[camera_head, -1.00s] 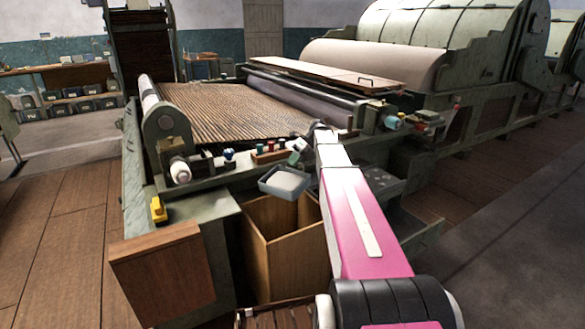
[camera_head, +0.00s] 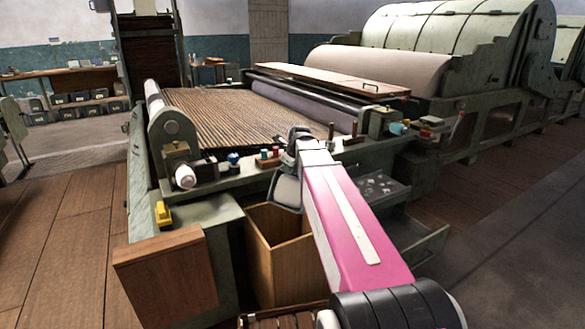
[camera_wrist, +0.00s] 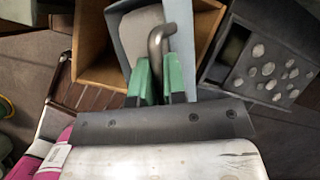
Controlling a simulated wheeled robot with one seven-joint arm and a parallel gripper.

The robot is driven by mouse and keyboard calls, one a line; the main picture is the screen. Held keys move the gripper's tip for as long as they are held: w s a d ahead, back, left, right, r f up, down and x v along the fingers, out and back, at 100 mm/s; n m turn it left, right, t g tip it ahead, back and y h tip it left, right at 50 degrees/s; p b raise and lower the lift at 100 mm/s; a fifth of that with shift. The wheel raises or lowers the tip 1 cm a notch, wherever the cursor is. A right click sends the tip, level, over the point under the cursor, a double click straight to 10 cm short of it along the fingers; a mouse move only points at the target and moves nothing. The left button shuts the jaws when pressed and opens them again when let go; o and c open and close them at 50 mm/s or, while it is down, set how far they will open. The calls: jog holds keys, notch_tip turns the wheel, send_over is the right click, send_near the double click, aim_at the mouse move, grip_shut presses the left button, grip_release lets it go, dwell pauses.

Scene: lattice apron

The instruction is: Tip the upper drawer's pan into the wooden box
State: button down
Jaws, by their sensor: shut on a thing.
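The small blue-grey pan (camera_head: 286,190) is in the air above the wooden box (camera_head: 272,262), partly hidden by my pink arm in the head view. It looks tilted there. In the wrist view the pan (camera_wrist: 200,30) shows its wall, a pale grey mass inside and a bent metal handle. My gripper (camera_wrist: 158,64) is shut on that handle with its green fingers. The wooden box (camera_wrist: 92,45) lies left of and below the pan in the wrist view; the part of its inside I see looks empty.
An open drawer (camera_head: 402,188) with several pale round pieces is right of my arm; it also shows in the wrist view (camera_wrist: 237,80). A lower tray (camera_head: 432,246) juts out below it. The machine bed (camera_head: 235,115) with small coloured items on its front ledge is behind.

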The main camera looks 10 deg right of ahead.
jog(key=shift+s+a+r+n+t+h, duration=0.1)
jog(key=shift+s+a+n+t+h, duration=0.3)
jog(key=shift+s+a+t+h, duration=1.2)
jog(key=shift+w+d, duration=0.1)
jog(key=shift+d, duration=0.1)
dwell(1.4)
notch_tip(320, 180, up, 3)
jog(key=m+g+y, duration=0.1)
jog(key=g+y, duration=0.4)
jog(key=m+g+y, duration=0.2)
jog(key=g+y, duration=0.3)
jog(key=shift+y, duration=0.3)
dwell(0.3)
